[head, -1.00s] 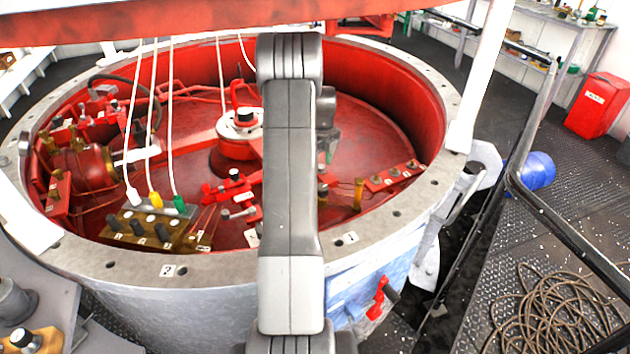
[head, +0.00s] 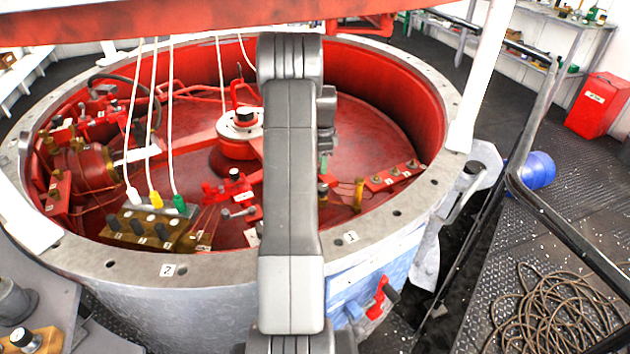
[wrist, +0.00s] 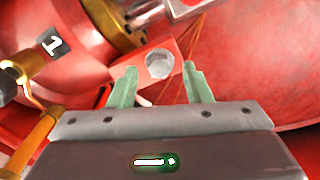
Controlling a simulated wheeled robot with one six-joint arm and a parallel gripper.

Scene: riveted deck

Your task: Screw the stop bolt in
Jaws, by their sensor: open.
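In the wrist view, my gripper (wrist: 162,76) is open, with its two pale green fingers apart and nothing between them in contact. A round grey bolt head (wrist: 159,63) shows on a small red block (wrist: 174,53), just beyond and between the fingertips. It looks like the stop bolt, but I cannot tell how deep it sits. A gap shows between it and each finger in the picture. In the head view my arm hides most of my gripper, and a green fingertip (head: 324,161) shows at its right edge. I cannot pick out the bolt there.
The round red housing (head: 396,213) has a pale flange with holes. White cables (head: 150,110) hang at left. A brass post (head: 358,194) stands right of my arm.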

